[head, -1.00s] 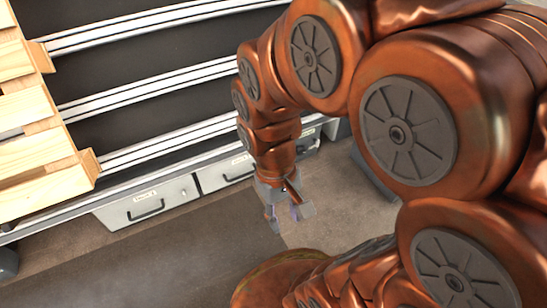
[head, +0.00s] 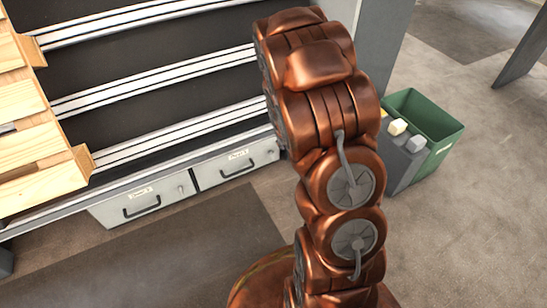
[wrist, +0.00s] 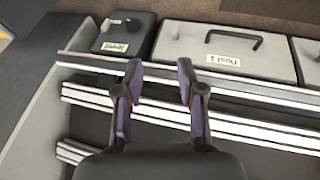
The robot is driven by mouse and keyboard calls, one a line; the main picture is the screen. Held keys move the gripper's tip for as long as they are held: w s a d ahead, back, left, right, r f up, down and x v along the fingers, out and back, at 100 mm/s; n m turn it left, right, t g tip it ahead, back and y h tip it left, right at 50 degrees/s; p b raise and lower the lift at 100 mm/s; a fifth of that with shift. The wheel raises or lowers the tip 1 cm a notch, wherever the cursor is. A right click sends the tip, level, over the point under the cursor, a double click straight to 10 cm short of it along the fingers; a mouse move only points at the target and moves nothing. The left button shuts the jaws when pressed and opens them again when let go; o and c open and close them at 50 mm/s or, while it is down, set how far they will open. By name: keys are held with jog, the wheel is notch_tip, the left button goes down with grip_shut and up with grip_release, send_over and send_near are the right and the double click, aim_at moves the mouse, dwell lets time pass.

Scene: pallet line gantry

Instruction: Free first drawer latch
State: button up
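Two light grey drawers hang under the pallet line in the head view: a left drawer (head: 115,212) and a right drawer (head: 212,176). Each has a black handle and a small label; a small knob (head: 181,188) shows at the left drawer's right end. In the wrist view a grey drawer (wrist: 185,42) has a black handle and a label that seems to end in "1". My gripper (wrist: 160,70) is open and empty, its two fingers apart over the white rails, short of that drawer. My arm hides the gripper in the head view. I cannot make out the latch's state.
A wooden pallet (head: 50,178) sits on the dark line with white rails (head: 150,97). A green bin (head: 440,125) and a grey box with small blocks stand right of my arm. In the wrist view a dark labelled box (wrist: 125,30) is left of the drawer. Floor in front is clear.

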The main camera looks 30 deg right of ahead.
jog(key=w+d+f+t, duration=0.2)
jog(key=w+d+f, duration=0.1)
jog(key=f, duration=0.3)
jog(key=w+d+f+t, duration=0.2)
jog(key=w+d+f, duration=0.1)
jog(key=f, duration=0.4)
jog(key=t+y+b, duration=0.2)
jog(key=t, duration=0.3)
send_near(273, 156)
jog(key=w, duration=0.2)
jog(key=shift+f+b+x, duration=0.15)
jog(key=shift+b+x, duration=0.55)
jog(key=shift+x, duration=1.3)
jog(key=shift+f+b+x, duration=0.2)
jog(key=shift+b+x, duration=0.5)
jog(key=shift+x, duration=1.25)
jog(key=shift+s+d, duration=0.15)
grip_shut()
